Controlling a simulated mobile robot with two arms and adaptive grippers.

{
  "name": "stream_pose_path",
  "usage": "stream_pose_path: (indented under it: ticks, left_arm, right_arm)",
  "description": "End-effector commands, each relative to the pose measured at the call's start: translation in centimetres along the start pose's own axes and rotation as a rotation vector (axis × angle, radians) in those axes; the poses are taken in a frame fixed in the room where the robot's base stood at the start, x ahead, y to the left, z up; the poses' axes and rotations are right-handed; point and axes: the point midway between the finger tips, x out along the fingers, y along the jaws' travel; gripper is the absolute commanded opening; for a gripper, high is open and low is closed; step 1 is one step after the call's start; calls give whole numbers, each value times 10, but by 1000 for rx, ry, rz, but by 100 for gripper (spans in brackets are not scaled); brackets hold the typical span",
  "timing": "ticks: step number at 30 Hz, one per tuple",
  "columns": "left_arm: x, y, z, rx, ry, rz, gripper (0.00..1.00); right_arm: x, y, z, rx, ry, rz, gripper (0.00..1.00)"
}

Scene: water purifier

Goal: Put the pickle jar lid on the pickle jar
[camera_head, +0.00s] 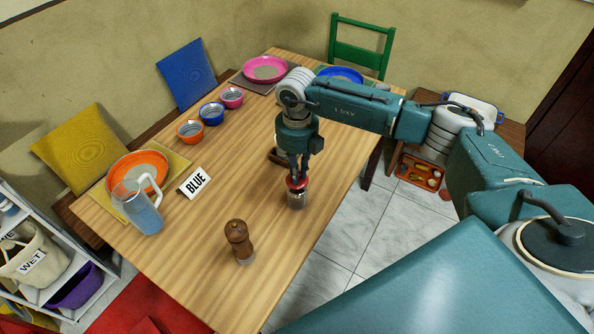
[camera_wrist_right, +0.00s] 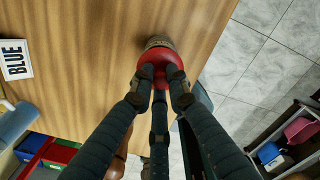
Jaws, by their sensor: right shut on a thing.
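The pickle jar (camera_head: 297,200) is a small glass jar standing upright on the wooden table near its right edge. The red pickle jar lid (camera_head: 298,184) is at the jar's mouth, with my right gripper (camera_head: 298,175) coming down on it from above. In the right wrist view my right gripper (camera_wrist_right: 160,78) has its fingers closed around the red lid (camera_wrist_right: 158,58), and the jar's rim (camera_wrist_right: 158,41) shows just beyond it. I cannot tell whether the lid is seated or just above the jar. My left gripper is not in view.
A wooden pepper mill (camera_head: 239,241) stands left of the jar. A water pitcher (camera_head: 138,207), an orange plate (camera_head: 137,171) and a BLUE sign (camera_head: 195,182) are farther left. Several small bowls and a pink plate (camera_head: 265,69) are at the back. The table around the jar is mostly clear.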

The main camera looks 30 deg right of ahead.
Motion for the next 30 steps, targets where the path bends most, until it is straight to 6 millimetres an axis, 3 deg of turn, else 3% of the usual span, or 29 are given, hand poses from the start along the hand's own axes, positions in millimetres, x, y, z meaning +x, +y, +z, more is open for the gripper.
stream_pose_path:
  ticks: [12,30]
  left_arm:
    - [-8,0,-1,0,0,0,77]
    - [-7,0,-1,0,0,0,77]
  right_arm:
    - [-13,0,0,0,0,0,1]
    - [-13,0,0,0,0,0,1]
